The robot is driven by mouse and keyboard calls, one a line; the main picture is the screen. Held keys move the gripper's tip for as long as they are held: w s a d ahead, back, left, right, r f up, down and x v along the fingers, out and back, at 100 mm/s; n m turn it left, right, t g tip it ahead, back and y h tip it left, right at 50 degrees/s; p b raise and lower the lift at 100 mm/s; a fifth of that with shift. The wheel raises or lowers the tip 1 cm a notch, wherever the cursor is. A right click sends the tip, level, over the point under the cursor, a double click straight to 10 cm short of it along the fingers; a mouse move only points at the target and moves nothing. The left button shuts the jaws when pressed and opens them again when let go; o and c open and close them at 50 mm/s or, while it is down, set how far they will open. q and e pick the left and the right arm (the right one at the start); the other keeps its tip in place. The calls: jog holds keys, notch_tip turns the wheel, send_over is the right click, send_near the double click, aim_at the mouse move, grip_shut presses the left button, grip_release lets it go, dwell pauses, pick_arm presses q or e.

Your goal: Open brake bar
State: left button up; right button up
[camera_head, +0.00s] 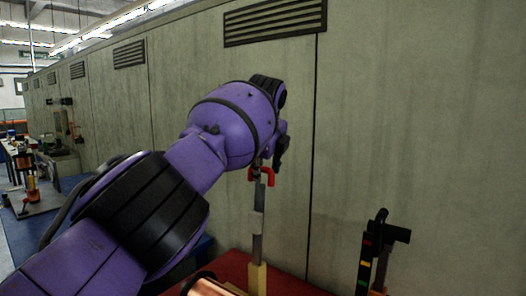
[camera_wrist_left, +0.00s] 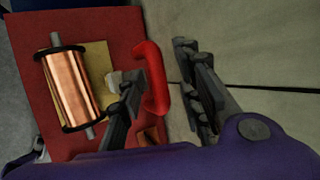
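The brake bar (camera_head: 258,222) is a grey upright bar with a red handle (camera_head: 267,178) at its top; it stands on a pale block at the red base. In the left wrist view the C-shaped red handle (camera_wrist_left: 157,82) lies between the spread fingers of my left gripper (camera_wrist_left: 164,68). The left finger is close beside the handle; I cannot tell whether they touch. The right finger is clearly apart from it. In the head view my left gripper (camera_head: 276,155) is at the handle, partly hidden by my purple arm. My right gripper is not in view.
A copper spool (camera_wrist_left: 68,88) with black flanges lies on the red base (camera_wrist_left: 110,22), next to the bar. A black post with coloured marks (camera_head: 366,262) stands at the lower right. A grey panelled wall (camera_head: 420,120) rises close behind. A cluttered bench is far left.

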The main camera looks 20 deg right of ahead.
pick_arm(q)
jog(key=v, duration=1.1)
jog(key=shift+r, duration=0.2)
jog(key=shift+s+f, duration=0.1)
jog(key=shift+s, duration=0.05)
